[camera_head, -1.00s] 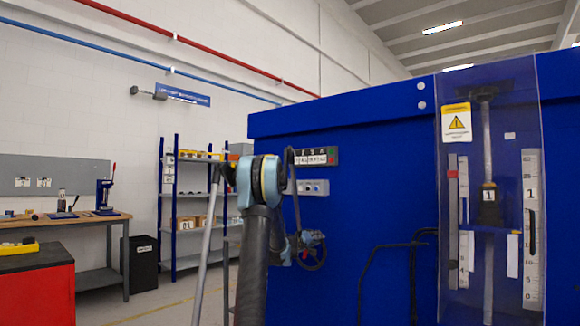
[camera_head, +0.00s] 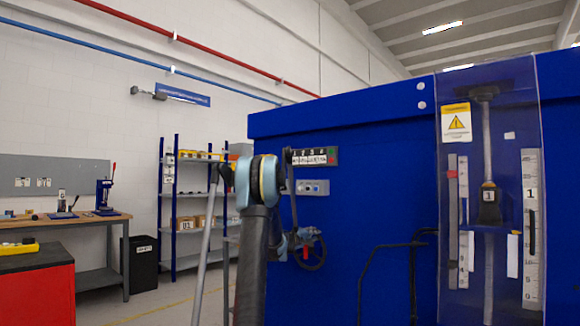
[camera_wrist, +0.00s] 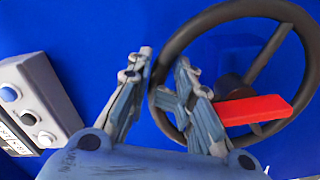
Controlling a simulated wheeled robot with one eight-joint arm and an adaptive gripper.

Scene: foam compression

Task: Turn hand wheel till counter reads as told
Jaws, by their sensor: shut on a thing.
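The dark hand wheel (camera_wrist: 250,9) fills the upper right of the wrist view, with spokes and a red bar (camera_wrist: 255,110) across its lower part. My gripper (camera_wrist: 163,58) is shut on the left side of the wheel's rim, which passes between the fingers. In the head view the wheel (camera_head: 325,255) is on the blue machine's front, its left side partly hidden by my arm. The counter (camera_head: 314,156) is above it; its digits are too small to read surely, and my arm covers its left end.
A grey button box (camera_head: 313,187) sits between counter and wheel; it also shows at the left in the wrist view (camera_wrist: 35,95). Black pipes (camera_head: 385,247) run right of the wheel. A clear guard (camera_head: 510,75) covers a rod and scales at far right.

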